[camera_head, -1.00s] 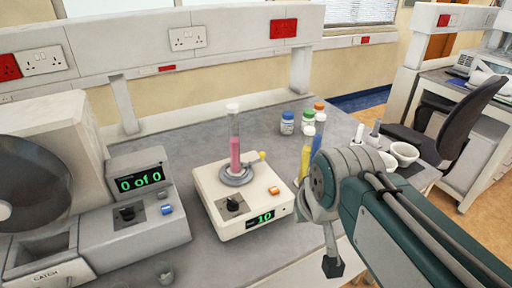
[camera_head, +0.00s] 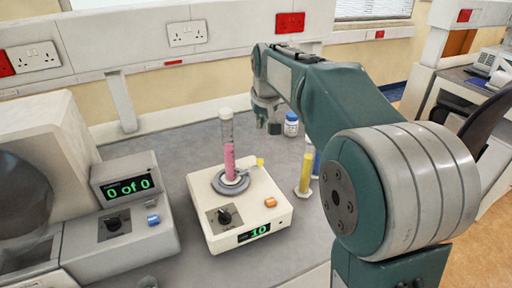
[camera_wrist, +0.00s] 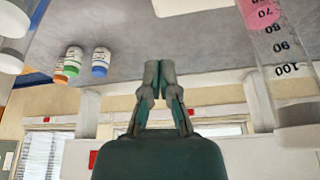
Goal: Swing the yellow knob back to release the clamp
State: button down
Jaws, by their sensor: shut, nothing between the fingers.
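The yellow knob (camera_head: 260,162) shows at the right of the grey clamp ring (camera_head: 231,183) on the cream machine (camera_head: 240,206). A clear cylinder with pink liquid (camera_head: 229,158) stands upright in the ring. My gripper (camera_head: 274,131) is shut and empty, pointing down above the bench behind and to the right of the knob, apart from it. In the wrist view my gripper (camera_wrist: 160,64) has its fingertips together over bare bench, with the cylinder (camera_wrist: 277,45) at the right. The knob is not visible in the wrist view.
A yellow-liquid cylinder (camera_head: 305,171) and a blue one (camera_head: 317,160) stand right of the machine. A blue-capped bottle (camera_head: 291,124) is close to my gripper. A grey counter machine (camera_head: 125,215) stands at the left. Bare bench lies behind the cream machine.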

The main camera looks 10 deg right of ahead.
jog(key=shift+w+a+f, duration=0.1)
jog(key=shift+w+f, duration=0.05)
jog(key=shift+w, duration=0.35)
jog(key=shift+w+a+f, duration=0.1)
jog(key=shift+w, duration=0.4)
jog(key=shift+a, duration=0.1)
jog(key=x, duration=1)
jog(key=shift+s+f, duration=0.1)
jog(key=s, duration=0.2)
jog(key=shift+s+f, duration=0.2)
jog(key=shift+s, duration=0.2)
jog(key=shift+s+d+f, duration=0.15)
jog(key=shift+s+d, duration=0.1)
jog(key=shift+s, duration=0.3)
